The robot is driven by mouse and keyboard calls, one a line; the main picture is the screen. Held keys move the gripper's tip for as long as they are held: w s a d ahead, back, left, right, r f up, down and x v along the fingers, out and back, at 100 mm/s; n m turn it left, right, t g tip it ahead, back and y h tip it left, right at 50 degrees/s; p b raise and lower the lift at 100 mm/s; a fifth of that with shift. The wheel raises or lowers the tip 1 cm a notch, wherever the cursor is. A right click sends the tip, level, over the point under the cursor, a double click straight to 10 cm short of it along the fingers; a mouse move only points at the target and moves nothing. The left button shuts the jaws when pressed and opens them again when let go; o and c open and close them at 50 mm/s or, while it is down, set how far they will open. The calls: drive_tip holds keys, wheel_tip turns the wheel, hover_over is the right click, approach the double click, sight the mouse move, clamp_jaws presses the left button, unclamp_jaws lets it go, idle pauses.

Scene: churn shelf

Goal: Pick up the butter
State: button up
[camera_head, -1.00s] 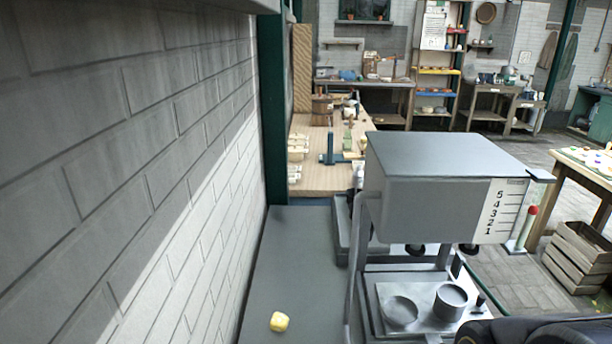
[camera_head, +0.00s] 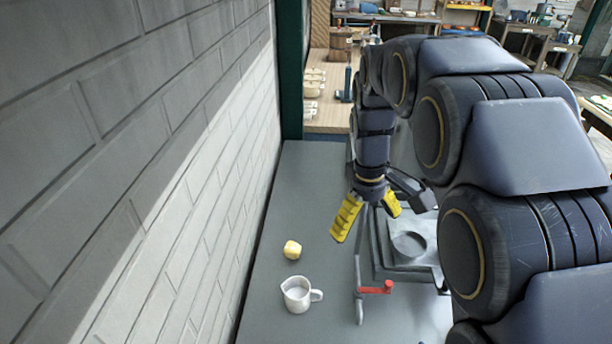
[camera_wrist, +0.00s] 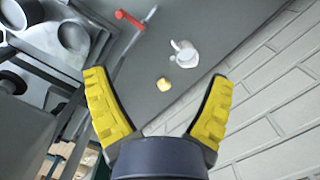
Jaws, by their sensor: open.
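The butter, a small yellow lump (camera_head: 292,250), lies on the grey counter between the brick wall and the grey machine. It also shows in the wrist view (camera_wrist: 164,85), ahead of and between my spread fingers. My gripper (camera_head: 368,212) has yellow ribbed finger pads and is open and empty. It is above the counter, up and to the right of the butter in the head view, and apart from it. In the wrist view my gripper's fingers (camera_wrist: 160,95) stand wide on both sides.
A white jug (camera_head: 297,294) stands on the counter close to the butter. A grey machine (camera_head: 408,245) with a red-handled lever (camera_head: 376,288) is to the right. The brick wall (camera_head: 170,170) runs along the left. Bare counter (camera_head: 310,190) lies behind the butter.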

drive_tip(key=w+a+f+n, duration=0.2)
drive_tip(key=w+a+f, duration=0.15)
drive_tip(key=w, duration=0.25)
drive_tip(key=w+a+f+n, duration=0.2)
drive_tip(key=w+f, duration=0.3)
drive_tip(key=n, duration=0.5)
hover_over(292, 246)
drive_tip(key=shift+t+y, duration=0.4)
drive_tip(key=f, duration=1.1)
drive_tip(key=shift+w+d+f, duration=0.25)
drive_tip(key=shift+d, duration=0.05)
drive_tip(key=shift+a+f, duration=0.25)
drive_tip(key=shift+f, duration=0.4)
drive_tip(key=f, duration=0.7)
drive_tip(key=shift+s, duration=0.25)
drive_tip(key=c, duration=1.2)
